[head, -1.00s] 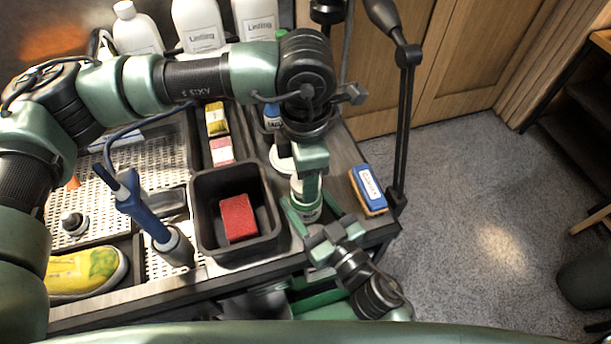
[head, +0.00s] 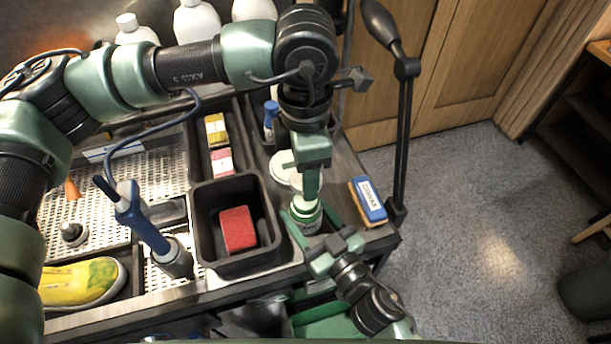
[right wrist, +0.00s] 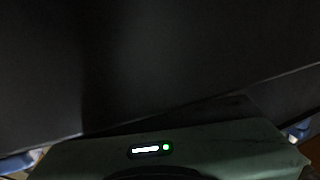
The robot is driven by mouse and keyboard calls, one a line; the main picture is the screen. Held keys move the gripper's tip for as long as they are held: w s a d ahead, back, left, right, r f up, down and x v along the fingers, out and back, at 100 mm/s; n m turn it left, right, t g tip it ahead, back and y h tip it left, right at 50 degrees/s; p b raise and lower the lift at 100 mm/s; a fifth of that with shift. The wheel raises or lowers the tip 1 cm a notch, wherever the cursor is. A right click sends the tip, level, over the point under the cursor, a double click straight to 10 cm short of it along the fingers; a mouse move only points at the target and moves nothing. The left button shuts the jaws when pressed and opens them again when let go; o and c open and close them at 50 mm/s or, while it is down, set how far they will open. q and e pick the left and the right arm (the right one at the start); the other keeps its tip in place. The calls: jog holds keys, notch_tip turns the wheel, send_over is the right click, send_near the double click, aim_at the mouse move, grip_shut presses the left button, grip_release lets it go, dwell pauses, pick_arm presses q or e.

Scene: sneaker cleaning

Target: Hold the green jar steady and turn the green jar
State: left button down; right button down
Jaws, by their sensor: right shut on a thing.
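The green jar (head: 305,218), with a pale upper part, stands upright near the right front corner of the cart. My right gripper (head: 310,222) comes from the front with its green fingers around the jar's lower part, shut on it. My left gripper (head: 311,188) points straight down from above, its fingers at the jar's top. The fingers overlap in the head view, so I cannot tell whether they touch the jar or how far they are apart. They partly hide the jar's top. The right wrist view is mostly dark and does not show the jar.
A black bin (head: 210,222) with a red sponge (head: 238,229) stands left of the jar. A blue-topped brush (head: 369,200) lies to the right. White round pieces (head: 281,166) sit behind. A yellow shoe (head: 82,283) and a blue tool (head: 140,217) are further left. A black lamp arm (head: 401,135) rises at right.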

jog(key=shift+c, duration=1.9)
grip_release()
